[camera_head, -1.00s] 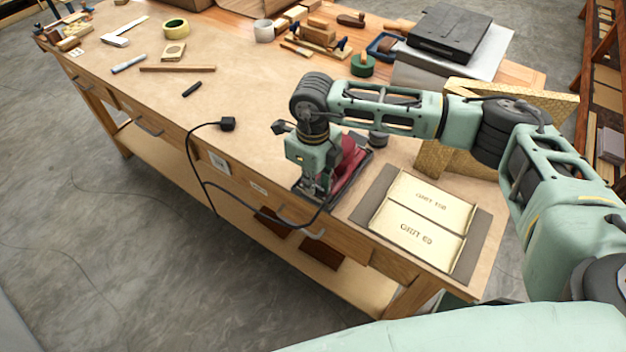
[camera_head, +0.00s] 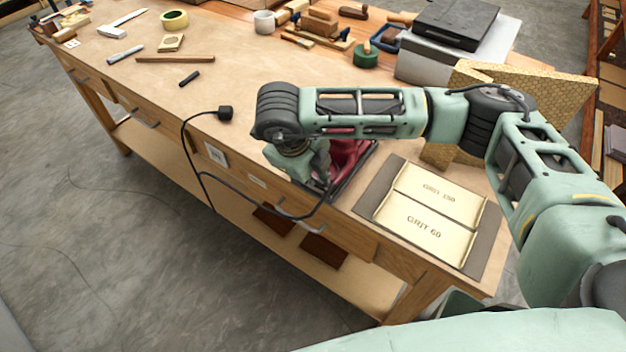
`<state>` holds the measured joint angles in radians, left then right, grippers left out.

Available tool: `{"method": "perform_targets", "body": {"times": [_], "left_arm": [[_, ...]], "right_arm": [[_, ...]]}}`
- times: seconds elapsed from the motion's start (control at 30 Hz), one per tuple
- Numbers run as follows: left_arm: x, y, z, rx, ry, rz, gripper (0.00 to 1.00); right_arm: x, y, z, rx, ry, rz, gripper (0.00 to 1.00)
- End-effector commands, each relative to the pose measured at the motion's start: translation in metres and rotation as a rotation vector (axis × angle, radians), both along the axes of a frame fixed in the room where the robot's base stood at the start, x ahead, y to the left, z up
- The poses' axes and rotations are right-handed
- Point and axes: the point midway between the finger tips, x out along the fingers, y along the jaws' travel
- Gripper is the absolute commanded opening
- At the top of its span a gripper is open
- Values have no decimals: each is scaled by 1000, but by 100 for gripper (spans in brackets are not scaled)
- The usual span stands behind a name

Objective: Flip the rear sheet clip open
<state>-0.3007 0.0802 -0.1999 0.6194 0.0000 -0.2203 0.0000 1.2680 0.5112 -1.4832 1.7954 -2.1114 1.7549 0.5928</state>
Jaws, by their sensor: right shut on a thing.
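The red sander (camera_head: 352,152) lies on its dark base at the front edge of the workbench, partly covered by my right arm. My right gripper (camera_head: 323,182) points down at the sander's left front end and is shut on a part there. The fingertips are mostly hidden behind my own wrist, and the rear sheet clip cannot be made out. My left gripper is not in view.
Sanding sheets marked GRIT 150 (camera_head: 440,192) and GRIT 60 (camera_head: 424,234) lie on a grey mat right of the sander. A black cord with a plug (camera_head: 225,113) loops over the bench edge. A gold textured block (camera_head: 530,88) stands behind my arm.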

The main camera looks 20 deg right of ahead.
Motion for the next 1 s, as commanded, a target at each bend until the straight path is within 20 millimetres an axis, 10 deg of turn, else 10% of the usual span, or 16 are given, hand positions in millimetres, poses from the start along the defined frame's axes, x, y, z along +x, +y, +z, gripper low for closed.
{"method": "perform_targets", "body": {"times": [0.3,1.0], "left_arm": [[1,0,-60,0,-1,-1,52],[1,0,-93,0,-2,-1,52]], "right_arm": [[-6,11,-11,-243,-191,7,0],[-14,20,-21,-617,-477,2,0]]}}
